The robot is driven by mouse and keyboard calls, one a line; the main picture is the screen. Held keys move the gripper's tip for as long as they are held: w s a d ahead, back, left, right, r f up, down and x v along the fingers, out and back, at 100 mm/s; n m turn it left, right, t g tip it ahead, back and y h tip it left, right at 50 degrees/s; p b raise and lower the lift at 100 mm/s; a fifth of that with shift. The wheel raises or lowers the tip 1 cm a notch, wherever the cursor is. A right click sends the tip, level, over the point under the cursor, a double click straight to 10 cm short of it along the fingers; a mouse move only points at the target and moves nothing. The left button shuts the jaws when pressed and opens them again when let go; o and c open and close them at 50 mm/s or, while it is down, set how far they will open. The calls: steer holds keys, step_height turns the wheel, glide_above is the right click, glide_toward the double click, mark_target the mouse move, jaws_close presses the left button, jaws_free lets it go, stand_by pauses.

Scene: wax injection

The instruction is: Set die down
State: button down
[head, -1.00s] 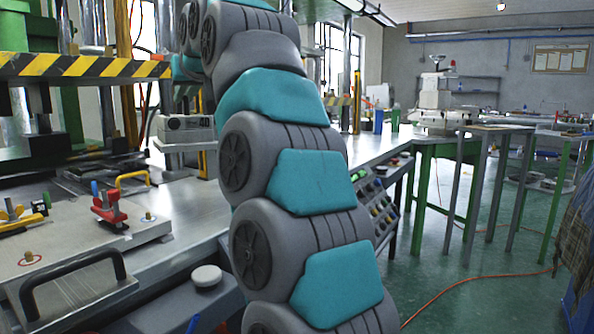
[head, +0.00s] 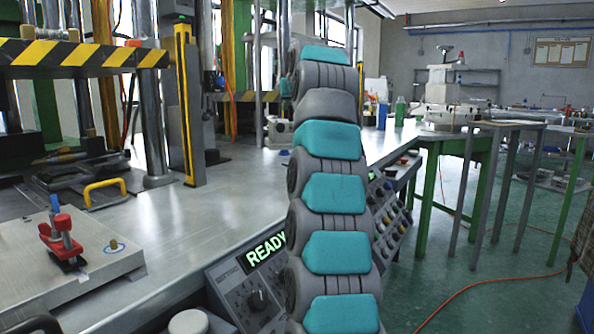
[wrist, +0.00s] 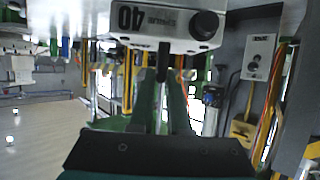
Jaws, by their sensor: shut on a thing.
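The die (wrist: 152,20) is a pale grey block with a large 40, small lettering and a round black knob. It appears upside down at the top of the wrist view, with a dark stem facing my gripper. My gripper (wrist: 163,78) is shut on this stem, its two fingers close together. In the head view, a pale block (head: 278,132), apparently the die, shows beside my arm above the far bench; my arm hides part of it and the gripper. I cannot tell whether the die touches the bench.
The metal bench (head: 235,195) has a clear stretch left of my arm. A yellow-edged column (head: 187,105) and a striped press (head: 75,55) stand at the left. A plate with a red clamp (head: 62,240) lies in front. A READY panel (head: 266,249) faces the aisle.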

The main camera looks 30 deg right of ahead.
mark_target(292, 122)
steer(key=shift+w+d, duration=0.3)
steer(key=shift+d, duration=0.1)
steer(key=shift+w+d+f+b, duration=0.1)
steer(key=shift+w+f+b, duration=0.05)
steer(key=shift+f+b, duration=0.2)
step_height(292, 122, down, 4)
steer(key=b, duration=0.3)
steer(key=shift+f+b, duration=0.4)
steer(key=shift+f, duration=0.5)
steer(key=shift+f+b, duration=0.3)
steer(key=shift+f, duration=1.4)
steer(key=shift+f, duration=0.15)
steer(key=c, duration=0.9)
jaws_free()
